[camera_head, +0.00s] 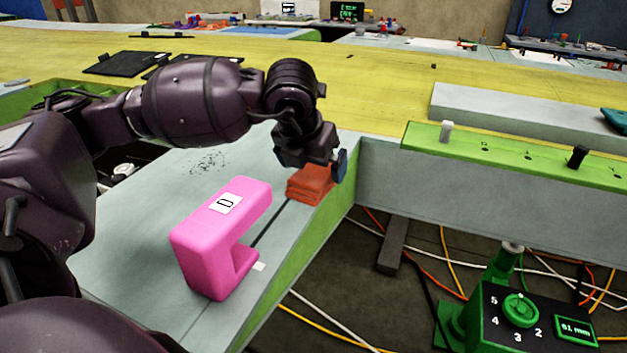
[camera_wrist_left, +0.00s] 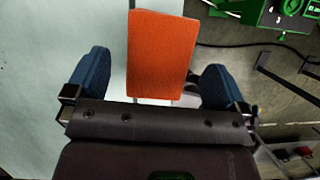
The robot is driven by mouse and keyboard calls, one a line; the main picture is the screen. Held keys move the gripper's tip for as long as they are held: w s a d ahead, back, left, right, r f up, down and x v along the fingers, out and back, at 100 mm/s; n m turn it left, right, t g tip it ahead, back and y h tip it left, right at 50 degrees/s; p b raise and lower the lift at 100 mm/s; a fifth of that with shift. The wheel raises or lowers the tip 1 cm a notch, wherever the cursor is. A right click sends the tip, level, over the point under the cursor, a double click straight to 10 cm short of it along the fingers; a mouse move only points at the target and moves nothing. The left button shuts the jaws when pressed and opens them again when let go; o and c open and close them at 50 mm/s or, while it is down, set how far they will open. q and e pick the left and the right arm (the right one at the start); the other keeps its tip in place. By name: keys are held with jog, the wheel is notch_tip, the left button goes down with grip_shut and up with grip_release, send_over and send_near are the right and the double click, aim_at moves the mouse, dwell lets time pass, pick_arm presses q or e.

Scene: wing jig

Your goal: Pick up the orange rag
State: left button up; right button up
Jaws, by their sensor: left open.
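The orange rag (camera_head: 311,186) is a folded stack on the grey surface, near its green edge, in the head view. In the left wrist view the rag (camera_wrist_left: 160,52) lies ahead of and between the two blue fingertips. My left gripper (camera_head: 333,162) is above the rag, and its wrist hides part of the rag. In the left wrist view my left gripper (camera_wrist_left: 156,84) is open, with a finger on each side and clear space between each finger and the rag. My right gripper is not in view.
A pink C-shaped block (camera_head: 218,228) labelled 0 stands just left of the rag. A green strip with pegs (camera_head: 510,155) runs along the right. A green dial device (camera_head: 520,312) stands lower right. Cables lie on the floor beyond the edge.

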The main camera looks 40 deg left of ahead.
aim_at(316, 171)
pick_arm(q)
jog(key=x, duration=0.2)
jog(key=shift+w+a+f, duration=0.1)
jog(key=shift+w+f, duration=0.15)
jog(key=shift+f, duration=0.05)
jog(key=c, duration=1)
jog(key=shift+r, duration=0.1)
notch_tip(316, 171, up, 20)
jog(key=shift+p, duration=0.55)
